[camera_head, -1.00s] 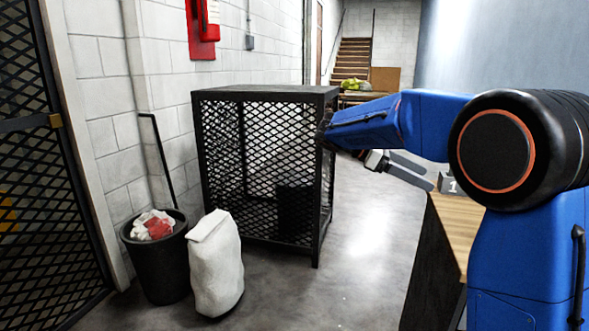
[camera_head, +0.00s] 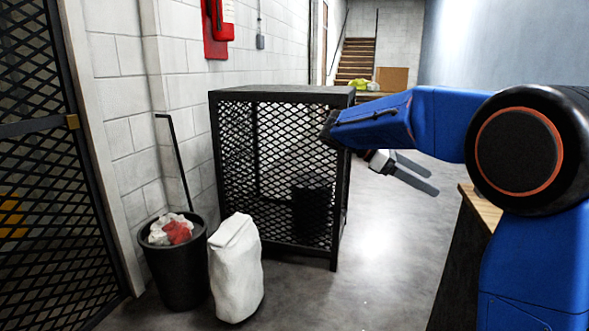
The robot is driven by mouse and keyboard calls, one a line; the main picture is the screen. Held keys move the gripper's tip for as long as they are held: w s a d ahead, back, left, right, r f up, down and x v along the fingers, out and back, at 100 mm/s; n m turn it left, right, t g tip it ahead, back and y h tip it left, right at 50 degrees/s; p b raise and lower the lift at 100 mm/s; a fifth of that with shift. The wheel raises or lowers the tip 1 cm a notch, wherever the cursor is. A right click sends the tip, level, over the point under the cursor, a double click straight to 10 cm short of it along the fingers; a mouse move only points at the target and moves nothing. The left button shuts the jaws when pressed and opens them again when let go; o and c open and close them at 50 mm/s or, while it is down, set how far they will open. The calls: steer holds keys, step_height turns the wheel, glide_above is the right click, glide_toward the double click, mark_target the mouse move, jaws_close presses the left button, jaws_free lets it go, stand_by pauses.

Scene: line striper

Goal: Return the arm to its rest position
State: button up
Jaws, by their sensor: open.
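My blue arm (camera_head: 440,120) reaches in from the right of the head view and bends down at its wrist. My gripper (camera_head: 425,178) hangs at the end of it, pointing right. Its two grey fingers are apart and nothing shows between them. It is over the grey floor in the picture, just right of the black mesh cage; I cannot tell whether it is near the cage in depth.
The black mesh cage (camera_head: 282,96) stands against the white block wall. A black bin (camera_head: 180,272) with rags and a white sack (camera_head: 236,275) stand before it. A wooden-topped bench (camera_head: 480,205) is at right. The floor (camera_head: 385,260) between cage and bench is clear.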

steer(key=s+d+f+m+t+y, duration=0.1)
steer(key=s+f+m+t+y, duration=0.2)
steer(key=s, duration=0.5)
steer(key=s+d+f+m+y, duration=0.25)
steer(key=s+f, duration=0.25)
steer(key=s, duration=0.4)
steer(key=s+a+f+m+t+y, duration=0.2)
steer(key=s+a+f+m+y, duration=0.1)
steer(key=s, duration=0.4)
steer(key=s+a+f+m+t+y, duration=0.3)
steer(key=s+a+f+m+y, duration=0.1)
steer(key=s+f+m, duration=0.2)
steer(key=shift+s+a+f, duration=0.4)
steer(key=shift+s+f, duration=0.4)
steer(key=shift+f, duration=0.5)
